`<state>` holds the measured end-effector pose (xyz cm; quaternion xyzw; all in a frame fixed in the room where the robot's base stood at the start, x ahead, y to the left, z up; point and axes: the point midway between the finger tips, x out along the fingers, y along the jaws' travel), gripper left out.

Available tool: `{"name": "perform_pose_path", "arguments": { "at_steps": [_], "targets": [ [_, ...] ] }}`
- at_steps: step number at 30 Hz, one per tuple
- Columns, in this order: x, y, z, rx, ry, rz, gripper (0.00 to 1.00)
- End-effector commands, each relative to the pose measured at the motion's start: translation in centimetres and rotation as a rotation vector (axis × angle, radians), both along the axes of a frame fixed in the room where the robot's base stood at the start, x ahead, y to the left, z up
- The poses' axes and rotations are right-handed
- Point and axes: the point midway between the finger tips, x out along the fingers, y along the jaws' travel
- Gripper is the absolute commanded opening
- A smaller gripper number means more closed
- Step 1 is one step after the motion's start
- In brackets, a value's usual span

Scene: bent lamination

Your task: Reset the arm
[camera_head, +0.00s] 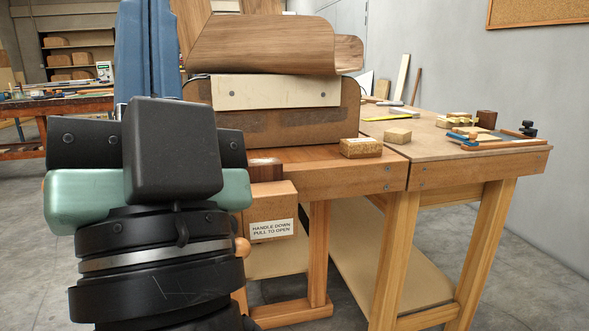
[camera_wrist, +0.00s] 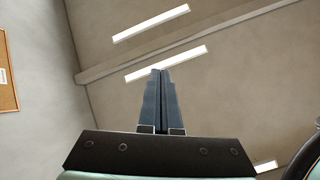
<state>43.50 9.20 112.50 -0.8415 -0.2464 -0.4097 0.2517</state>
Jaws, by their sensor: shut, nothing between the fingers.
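My gripper shows in the wrist view (camera_wrist: 160,72) with its two dark fingers together and nothing between them. That view looks up at the ceiling and its light strips. In the head view my gripper (camera_head: 148,15) points upward at the left, with its blue-grey fingers running out of the top of the picture. The gripper touches nothing that I can see.
A brown bending form (camera_head: 310,128) with a pale plate stands on the bench, with curved wood sheets (camera_head: 265,45) above it. A small wood block (camera_head: 361,148) lies at its right. A second table (camera_head: 440,145) holds several blocks and tools. A grey wall (camera_head: 480,60) stands behind.

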Motion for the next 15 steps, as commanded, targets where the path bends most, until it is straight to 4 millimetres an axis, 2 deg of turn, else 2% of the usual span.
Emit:
{"name": "perform_pose_path", "arguments": {
  "at_steps": [1, 6, 8, 15],
  "targets": [
    [0.2, -2.4, 1.7, -0.073, 0.007, -0.177, 0.0],
    [0.2, -10.1, 3.6, -0.279, 0.091, -0.703, 0.0],
    [0.4, -9.4, 5.0, -0.279, 0.09, -0.681, 0.0],
    [0.5, -9.3, 10.6, -0.275, 0.09, -0.672, 0.0]
  ]
}}
